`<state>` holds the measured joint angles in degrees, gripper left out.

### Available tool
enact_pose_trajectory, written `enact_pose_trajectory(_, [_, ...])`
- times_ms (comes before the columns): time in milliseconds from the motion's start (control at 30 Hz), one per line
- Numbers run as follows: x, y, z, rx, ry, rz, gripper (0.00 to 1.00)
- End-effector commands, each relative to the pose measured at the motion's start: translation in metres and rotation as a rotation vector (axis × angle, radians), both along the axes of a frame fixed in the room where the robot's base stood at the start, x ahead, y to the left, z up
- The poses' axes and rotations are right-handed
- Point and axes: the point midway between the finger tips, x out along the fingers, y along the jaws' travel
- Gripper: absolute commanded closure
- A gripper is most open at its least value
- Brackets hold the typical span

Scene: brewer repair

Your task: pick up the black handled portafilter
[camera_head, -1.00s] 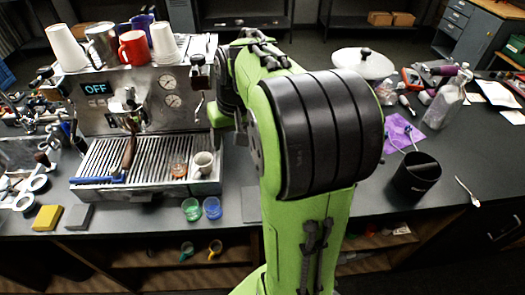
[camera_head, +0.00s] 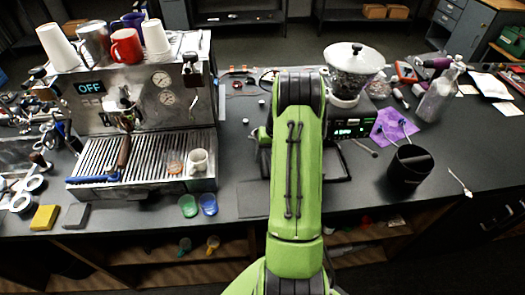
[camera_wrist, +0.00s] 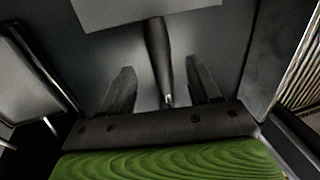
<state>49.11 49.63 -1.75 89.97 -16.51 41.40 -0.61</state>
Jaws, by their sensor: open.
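In the wrist view, a black tapered handle (camera_wrist: 158,50) with a small metal end shows between the fingers of my gripper (camera_wrist: 160,66). It looks like the black portafilter handle; its far end meets a pale grey flat shape, and the portafilter's head is not visible. My gripper is open, one finger on each side of the handle with dark gaps between. I cannot tell how far the handle is below the fingers. In the head view my green arm hides both gripper and handle.
The espresso machine (camera_head: 145,125) stands at left, with cups on top and a dark brown handle (camera_head: 124,150) above its tray. A grinder (camera_head: 352,75) is right of my arm, with a black bin (camera_head: 410,168) beyond. Green (camera_head: 188,206) and blue (camera_head: 208,204) cups stand near the front edge.

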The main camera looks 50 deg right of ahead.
Motion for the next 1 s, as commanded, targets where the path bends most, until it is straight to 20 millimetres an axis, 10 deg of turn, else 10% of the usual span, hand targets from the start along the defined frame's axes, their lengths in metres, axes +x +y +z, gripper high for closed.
enact_pose_trajectory(500, [0.005,0.008,-0.05,0.0,0.0,0.0,0.38])
enact_pose_trajectory(900, [0.005,0.008,-0.05,0.001,0.001,0.0,0.98])
enact_pose_trajectory(1000, [0.006,0.008,-0.049,-0.001,-0.002,0.001,1.0])
